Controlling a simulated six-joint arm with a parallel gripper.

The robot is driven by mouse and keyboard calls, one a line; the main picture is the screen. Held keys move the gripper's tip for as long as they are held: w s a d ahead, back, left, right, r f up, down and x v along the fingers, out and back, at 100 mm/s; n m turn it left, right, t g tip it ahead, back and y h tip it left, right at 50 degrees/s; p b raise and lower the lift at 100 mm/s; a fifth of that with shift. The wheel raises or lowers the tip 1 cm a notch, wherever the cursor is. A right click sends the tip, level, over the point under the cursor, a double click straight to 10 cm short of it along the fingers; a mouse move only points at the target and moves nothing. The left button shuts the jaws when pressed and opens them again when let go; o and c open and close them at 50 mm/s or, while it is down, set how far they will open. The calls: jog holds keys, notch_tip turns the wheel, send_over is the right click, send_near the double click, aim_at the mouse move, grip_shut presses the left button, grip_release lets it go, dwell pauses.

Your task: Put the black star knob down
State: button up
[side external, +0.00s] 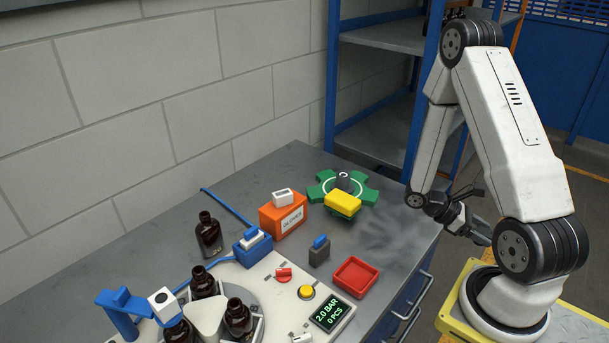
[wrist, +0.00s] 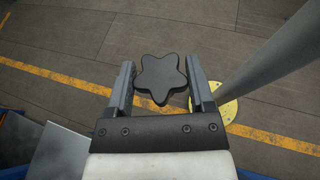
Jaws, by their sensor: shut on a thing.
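The black star knob (wrist: 161,79) shows in the wrist view, between the two fingers of my gripper (wrist: 160,70), which is shut on it. Floor shows behind it. In the side external view my gripper (side external: 474,226) hangs beside the right edge of the grey bench (side external: 382,222), close to my own base. There the knob cannot be told apart from the dark gripper.
On the bench stand a red tray (side external: 355,277), a green lobed fixture (side external: 318,194) with a yellow block (side external: 343,202), an orange gloves box (side external: 284,217) and a bottle machine (side external: 265,290). Bare bench lies right of the green fixture. A blue shelf rack (side external: 375,90) stands behind.

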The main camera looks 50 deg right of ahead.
jog(key=w+a+m+t+y, duration=0.2)
jog(key=a+m+t+y, duration=0.2)
jog(key=a+m+y, duration=1.05)
jog(key=w+r+m+t, duration=0.1)
jog(key=w+m+t, duration=1.4)
jog(key=w+t, duration=0.1)
jog(key=shift+d+r+t+y, duration=0.15)
jog(key=shift+d+t+y, duration=0.3)
jog(key=shift+t, duration=0.05)
jog(key=w+d+f, duration=0.1)
jog(key=w+f, duration=0.2)
jog(key=w, duration=0.1)
jog(key=w+d+f, duration=0.1)
jog(key=w+f, duration=0.1)
jog(key=w, duration=0.2)
jog(key=w+d+f, duration=0.1)
jog(key=w+f, duration=0.2)
jog(key=w, duration=0.1)
jog(key=shift+w+d+f, duration=0.15)
jog(key=shift+d+f, duration=0.05)
jog(key=shift+f, duration=0.15)
jog(key=shift+w+d+f, duration=0.1)
jog(key=shift+w+f, duration=0.25)
